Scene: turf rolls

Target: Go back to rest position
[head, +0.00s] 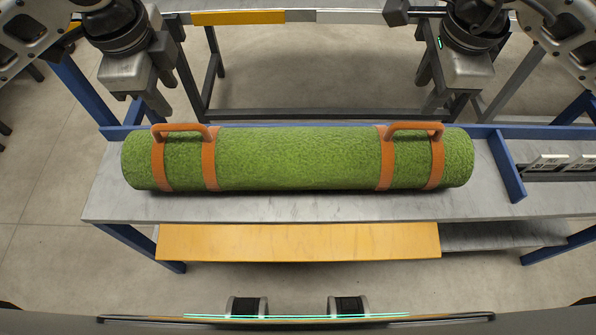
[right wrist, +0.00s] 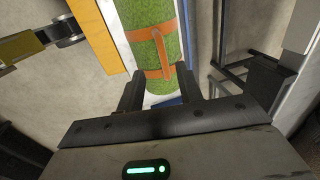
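A green turf roll (head: 295,158) lies lengthwise across the grey table (head: 300,207). It has orange straps and two orange handles, the left handle (head: 182,128) and the right handle (head: 413,127). My left gripper (head: 153,110) is above and behind the roll's left end, apart from the handle, and looks open and empty. My right gripper (head: 445,110) is above and behind the right end, also apart from its handle. In the right wrist view its two fingers (right wrist: 160,90) are spread with nothing between them, and the roll (right wrist: 150,40) with a handle shows beyond them.
A blue rim runs along the table's back, with a blue divider (head: 507,165) at right. Beside it are grey racks (head: 560,165). An orange board (head: 300,242) sits below the front edge. A frame with an orange and white bar (head: 238,17) stands behind.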

